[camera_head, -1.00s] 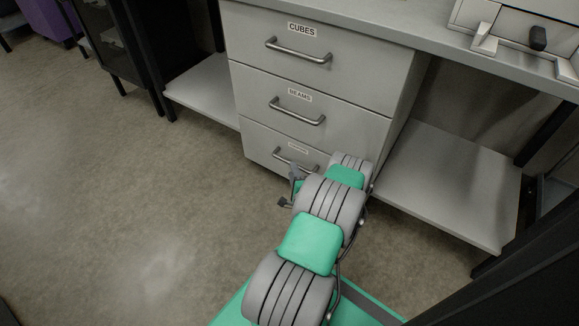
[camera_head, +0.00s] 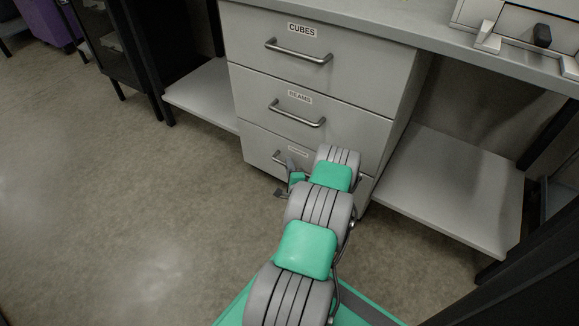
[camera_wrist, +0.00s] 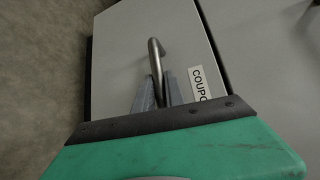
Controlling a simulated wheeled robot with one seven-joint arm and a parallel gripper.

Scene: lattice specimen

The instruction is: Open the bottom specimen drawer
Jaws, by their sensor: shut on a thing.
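The bottom drawer (camera_head: 256,147) is the lowest light-grey front of the cabinet, partly covered by my arm in the head view. It looks flush with the drawers above. In the wrist view its front (camera_wrist: 120,45) carries a metal bar handle (camera_wrist: 154,55) and a partly hidden label (camera_wrist: 198,84) reading "COUPO". My gripper (camera_wrist: 158,88) is shut on the handle, one finger on each side of the bar. In the head view my gripper (camera_head: 290,168) is at the bottom drawer, largely hidden by my wrist.
Above are the shut drawers labelled BEAMS (camera_head: 260,95) and CUBES (camera_head: 250,35), each with a bar handle. Low shelves flank the cabinet, on the left (camera_head: 200,92) and right (camera_head: 450,190). The floor (camera_head: 150,200) in front and to the left is clear.

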